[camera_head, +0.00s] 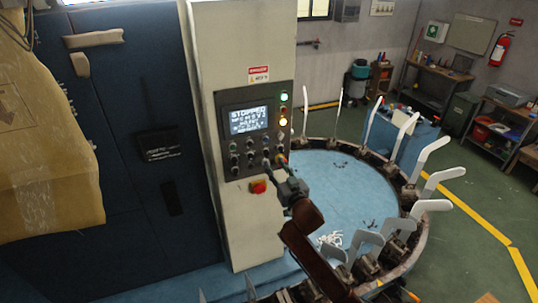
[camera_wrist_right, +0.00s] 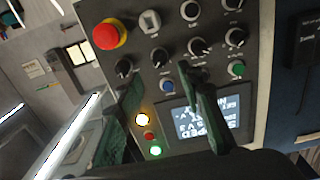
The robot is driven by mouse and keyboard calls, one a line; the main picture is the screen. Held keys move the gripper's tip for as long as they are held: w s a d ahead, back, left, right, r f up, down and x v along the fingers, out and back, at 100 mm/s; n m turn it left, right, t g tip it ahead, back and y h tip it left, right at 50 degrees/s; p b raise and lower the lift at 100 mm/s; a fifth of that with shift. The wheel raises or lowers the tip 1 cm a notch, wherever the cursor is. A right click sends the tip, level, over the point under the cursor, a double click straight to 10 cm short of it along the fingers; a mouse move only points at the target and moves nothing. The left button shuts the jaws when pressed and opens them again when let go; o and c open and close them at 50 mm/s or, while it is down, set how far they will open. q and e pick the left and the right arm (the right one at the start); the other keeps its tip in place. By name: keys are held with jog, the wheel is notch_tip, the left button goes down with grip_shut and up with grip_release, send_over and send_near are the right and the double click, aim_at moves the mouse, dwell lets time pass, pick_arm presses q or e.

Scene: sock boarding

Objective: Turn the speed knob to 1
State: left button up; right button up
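The control panel (camera_head: 219,150) is on the pale machine column, with a lit screen (camera_head: 248,119) whose top line reads "STOPPED". Several dark knobs with white marks sit below the screen; their labels are too small to read, so I cannot tell which is the speed knob. My right gripper (camera_head: 284,172) is at the panel's lower right. In the right wrist view the panel appears upside down. There my right gripper (camera_wrist_right: 157,80) is open, its two dark fingers apart, with a knob (camera_wrist_right: 159,57) beyond the gap between the tips. Contact is not clear. My left gripper is not in view.
A round blue table (camera_head: 345,185) ringed by upright white boards stands right of the column. A dark blue cabinet (camera_head: 130,100) is left.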

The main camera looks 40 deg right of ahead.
aim_at(268, 155)
jog(key=p+x, duration=0.2)
jog(key=x, duration=0.4)
jog(key=shift+w, duration=0.3)
jog(key=shift+c, duration=0.6)
grip_shut()
